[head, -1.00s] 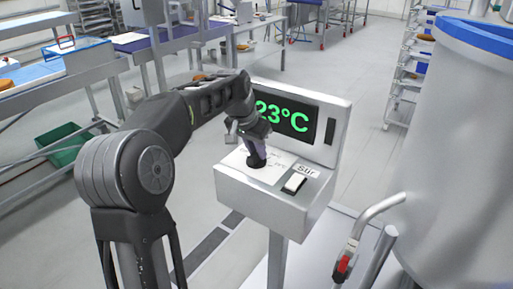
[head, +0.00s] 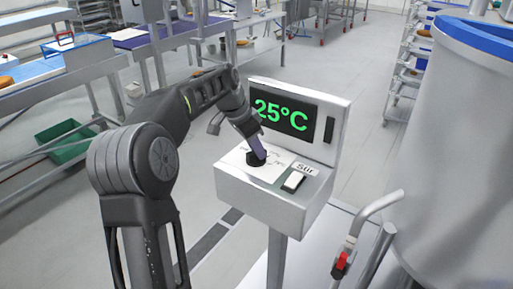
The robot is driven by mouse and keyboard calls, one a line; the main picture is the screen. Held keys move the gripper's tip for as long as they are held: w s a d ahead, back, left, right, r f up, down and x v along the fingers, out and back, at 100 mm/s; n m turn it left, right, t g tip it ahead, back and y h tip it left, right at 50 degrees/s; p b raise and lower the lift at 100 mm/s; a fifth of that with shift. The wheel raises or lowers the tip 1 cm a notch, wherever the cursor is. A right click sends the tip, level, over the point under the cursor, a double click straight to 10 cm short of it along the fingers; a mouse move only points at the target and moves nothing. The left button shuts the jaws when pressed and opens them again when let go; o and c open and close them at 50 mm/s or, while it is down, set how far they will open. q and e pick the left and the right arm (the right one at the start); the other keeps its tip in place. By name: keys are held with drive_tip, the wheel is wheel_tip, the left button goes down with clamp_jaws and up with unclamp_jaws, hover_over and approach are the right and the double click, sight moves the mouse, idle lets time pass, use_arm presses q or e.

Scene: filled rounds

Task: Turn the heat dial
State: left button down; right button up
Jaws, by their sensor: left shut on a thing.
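The heat dial (head: 257,161) is a small black knob on the sloped top of a white control box (head: 262,204). The box's display (head: 284,117) reads 25°C in green. My left gripper (head: 257,150) comes down onto the dial from above and is shut on it, hiding its upper part. My right gripper is not in view.
A white switch (head: 293,181) labelled "Stir" sits right of the dial. A large grey vat (head: 455,150) with a blue rim and a pipe with a red-handled valve (head: 342,265) stand at the right. Work tables (head: 60,80) and a green bin (head: 62,143) are at the left.

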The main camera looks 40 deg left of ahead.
sight(247, 162)
use_arm(q)
drive_tip(key=c, duration=1.3)
unclamp_jaws()
drive_tip(key=v, duration=0.7)
drive_tip(key=shift+s+r+b, duration=0.15)
drive_tip(key=shift+r+b, duration=0.15)
drive_tip(key=shift+r, duration=0.05)
